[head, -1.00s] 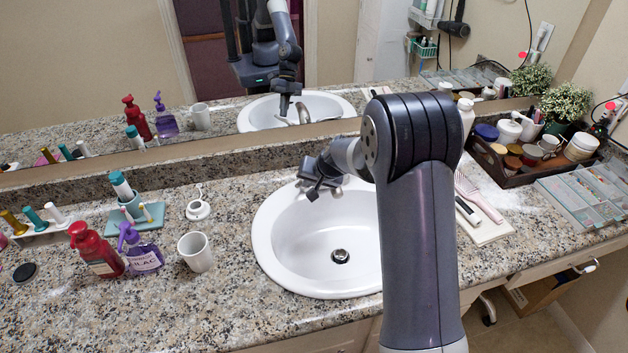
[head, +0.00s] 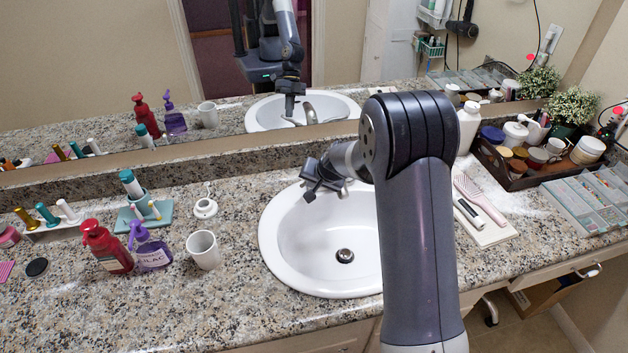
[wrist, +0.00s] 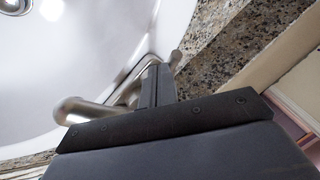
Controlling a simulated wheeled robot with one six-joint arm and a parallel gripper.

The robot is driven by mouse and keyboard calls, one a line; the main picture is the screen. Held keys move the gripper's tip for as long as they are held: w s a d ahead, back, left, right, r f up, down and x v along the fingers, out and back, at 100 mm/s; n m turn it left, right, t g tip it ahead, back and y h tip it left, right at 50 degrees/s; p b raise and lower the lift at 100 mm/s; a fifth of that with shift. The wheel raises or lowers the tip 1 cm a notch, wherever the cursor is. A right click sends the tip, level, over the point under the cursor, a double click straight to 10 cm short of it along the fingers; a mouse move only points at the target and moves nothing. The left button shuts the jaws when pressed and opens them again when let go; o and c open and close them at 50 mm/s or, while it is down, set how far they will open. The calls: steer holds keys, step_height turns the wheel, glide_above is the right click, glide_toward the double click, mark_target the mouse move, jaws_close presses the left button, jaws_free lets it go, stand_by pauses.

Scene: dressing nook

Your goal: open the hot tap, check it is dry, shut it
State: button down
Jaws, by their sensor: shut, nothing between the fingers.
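The white oval sink (head: 290,262) is set in the granite counter, with its drain (head: 345,256) in view and no water stream seen. My gripper (head: 313,188) is over the sink's back left rim, by the tap. In the wrist view my gripper (wrist: 156,84) is shut and empty, its fingers close beside the metal tap (wrist: 82,113). A slim metal lever end (wrist: 175,59) shows just past the fingertips; I cannot tell if they touch. In the head view my arm and gripper hide most of the tap; the mirror shows its spout. Hot or cold markings are not visible.
A white mug (head: 203,250), purple bottle (head: 150,250) and red pump bottle (head: 106,248) stand left of the sink. A hairbrush (head: 482,195) lies right of it, before a dark tray (head: 520,180) of jars. The mirror rises behind the counter.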

steer(key=shift+w+a+m+h+p, duration=0.25)
steer(key=shift+a+m+p, duration=0.2)
steer(key=shift+a+p, duration=0.5)
steer(key=shift+w+a+m+h+p, duration=0.15)
steer(key=shift+w+a+m+p, duration=0.25)
steer(key=shift+a+p, duration=0.45)
steer(key=shift+w+a, duration=0.7)
steer(key=shift+w+r, duration=0.1)
